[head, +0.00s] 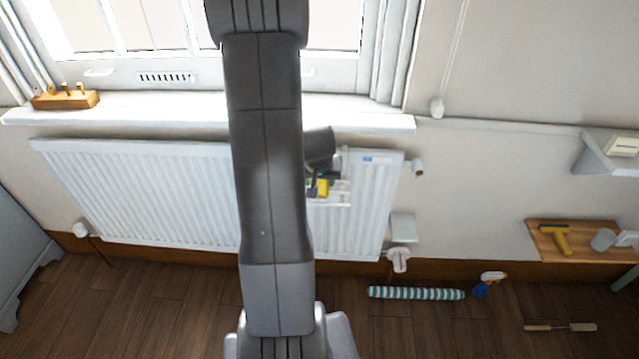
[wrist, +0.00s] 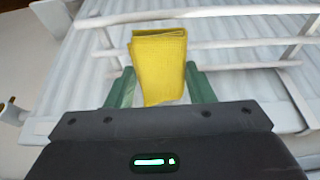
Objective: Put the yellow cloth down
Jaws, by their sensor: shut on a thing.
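The yellow cloth (wrist: 158,66) is folded and sits between the two green fingers of my gripper (wrist: 160,88) in the wrist view. My gripper is shut on it. In the head view the cloth (head: 322,187) shows as a small yellow patch in front of the radiator, at the right of my arm. My gripper (head: 314,190) is partly hidden there by my arm. White rails (wrist: 215,45) of a rack on the radiator lie just beyond the cloth in the wrist view. I cannot tell whether the cloth touches them.
The white radiator (head: 140,190) stands under the window sill (head: 170,108). A wooden peg block (head: 66,98) sits on the sill's left end. On the floor are a striped roll (head: 416,293), a spray bottle (head: 488,284) and a small tool (head: 560,327). A wooden shelf (head: 585,252) is at right.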

